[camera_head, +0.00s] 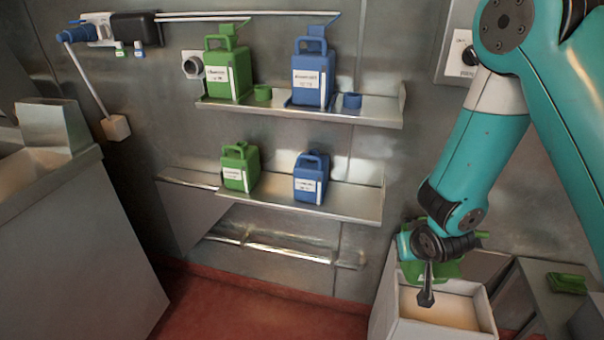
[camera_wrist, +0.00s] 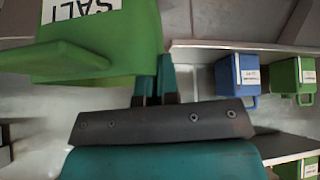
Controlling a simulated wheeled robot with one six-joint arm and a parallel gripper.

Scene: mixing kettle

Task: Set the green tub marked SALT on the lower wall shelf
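The green SALT tub (camera_wrist: 100,35) fills the upper left of the wrist view, its white label upside down there. My gripper (camera_wrist: 155,75) has its teal fingers close together on the tub's edge, apparently shut on it; the exact contact is partly hidden. In the head view the tub (camera_head: 447,268) is mostly behind my wrist, above a pale open bin at the lower right. The lower wall shelf (camera_head: 345,203) is to the left of my gripper and clear of it. In the wrist view this shelf (camera_wrist: 200,44) appears inverted at the right.
A green jug (camera_head: 240,168) and a blue jug (camera_head: 310,178) stand on the lower shelf, with bare room at its right end. The upper shelf (camera_head: 375,112) holds larger jugs. The pale bin (camera_head: 385,318) stands below my gripper. A grey cabinet (camera_head: 75,255) is at left.

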